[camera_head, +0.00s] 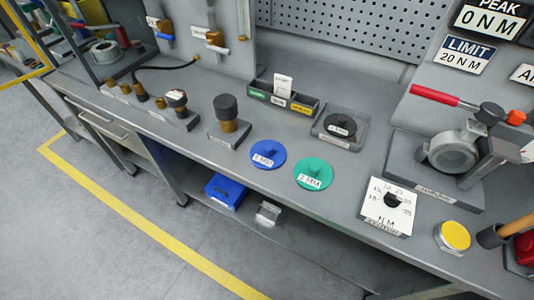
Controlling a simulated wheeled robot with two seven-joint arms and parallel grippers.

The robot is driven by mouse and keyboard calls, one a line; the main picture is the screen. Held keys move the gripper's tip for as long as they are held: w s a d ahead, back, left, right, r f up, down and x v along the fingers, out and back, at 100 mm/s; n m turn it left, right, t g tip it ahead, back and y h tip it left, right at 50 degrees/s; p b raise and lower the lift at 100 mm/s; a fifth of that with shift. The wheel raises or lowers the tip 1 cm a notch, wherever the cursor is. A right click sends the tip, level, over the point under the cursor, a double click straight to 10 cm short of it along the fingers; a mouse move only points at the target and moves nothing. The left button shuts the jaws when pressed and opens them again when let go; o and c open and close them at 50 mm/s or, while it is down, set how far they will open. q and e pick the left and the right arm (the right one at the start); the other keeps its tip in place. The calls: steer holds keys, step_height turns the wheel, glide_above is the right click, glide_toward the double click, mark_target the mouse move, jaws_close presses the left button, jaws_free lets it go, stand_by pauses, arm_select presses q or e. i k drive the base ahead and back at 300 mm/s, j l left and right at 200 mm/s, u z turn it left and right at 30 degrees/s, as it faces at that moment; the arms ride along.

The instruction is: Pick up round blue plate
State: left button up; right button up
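The round blue plate (268,155) lies flat on the grey workbench (235,170), close to its front edge. It has a small raised knob in its middle and a white label on its front part. A round green plate (313,174) of similar shape, labelled 2 MM, lies just to its right, with a small gap between them. Neither of my grippers shows in the head view.
A black-capped brass fitting (228,115) stands left of the blue plate. A divided tray (284,97) and a dark round part in a grey holder (340,124) sit behind. A white dial box (389,207) and a red-handled valve (455,150) are right.

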mark_target(265, 155)
steer(key=i+j+z, duration=0.1)
steer(key=j+z, duration=0.25)
steer(key=z, duration=0.15)
steer(key=j+z, duration=0.45)
steer(key=i+l, duration=0.05)
steer(key=l, duration=0.05)
